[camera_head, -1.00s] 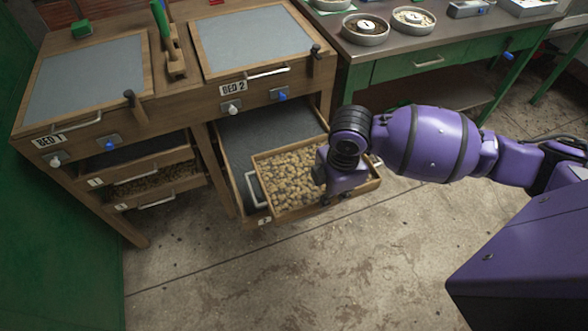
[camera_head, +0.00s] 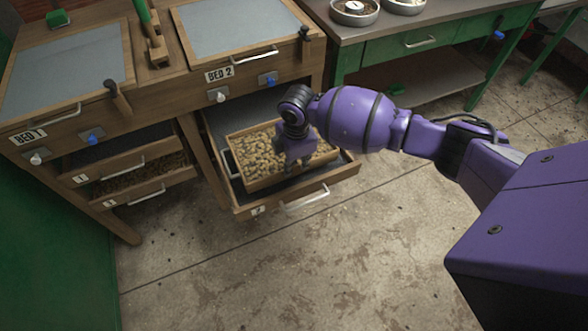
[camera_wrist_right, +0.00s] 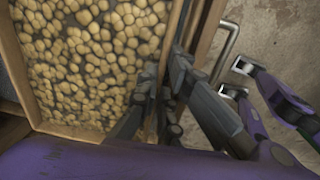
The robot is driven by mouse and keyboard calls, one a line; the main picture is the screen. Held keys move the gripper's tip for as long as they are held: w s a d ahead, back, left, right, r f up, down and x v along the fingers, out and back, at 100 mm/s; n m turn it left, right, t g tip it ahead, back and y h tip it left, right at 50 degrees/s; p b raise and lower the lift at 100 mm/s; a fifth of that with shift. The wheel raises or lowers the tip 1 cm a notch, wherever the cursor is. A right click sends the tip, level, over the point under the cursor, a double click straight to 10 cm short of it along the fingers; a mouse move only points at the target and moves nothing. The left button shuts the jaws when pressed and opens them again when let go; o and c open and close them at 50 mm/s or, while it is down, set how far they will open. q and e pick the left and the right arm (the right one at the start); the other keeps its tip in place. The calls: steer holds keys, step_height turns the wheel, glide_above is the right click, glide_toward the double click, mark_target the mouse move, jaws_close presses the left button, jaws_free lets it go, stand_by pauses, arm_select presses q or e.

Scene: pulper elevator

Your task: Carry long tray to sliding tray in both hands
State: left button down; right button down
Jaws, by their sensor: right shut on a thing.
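The long tray (camera_head: 283,175) is wooden and full of pale tan pieces. It lies over the pulled-out sliding tray (camera_head: 335,179) under BED 2, behind that tray's front board. I cannot tell whether it rests on the floor of the sliding tray or hangs just above it. My right gripper (camera_head: 297,165) is at the long tray's right part, shut on its wall. In the right wrist view, the gripper's grey fingers (camera_wrist_right: 160,95) straddle the wall of the long tray (camera_wrist_right: 175,35).
The sliding tray's metal handle (camera_head: 305,203) sticks out in front. Two trays (camera_head: 150,180) are under BED 1 at left. A green-framed table (camera_head: 430,45) with bowls stands at the back right. The concrete floor (camera_head: 300,270) in front is clear.

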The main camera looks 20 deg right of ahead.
mark_target(294, 169)
steer(key=f, duration=0.3)
steer(key=shift+w+f, duration=0.15)
steer(key=shift+w, duration=0.15)
steer(key=c, duration=2.3)
jaws_free()
steer(key=shift+s+f, duration=0.15)
steer(key=o, duration=0.4)
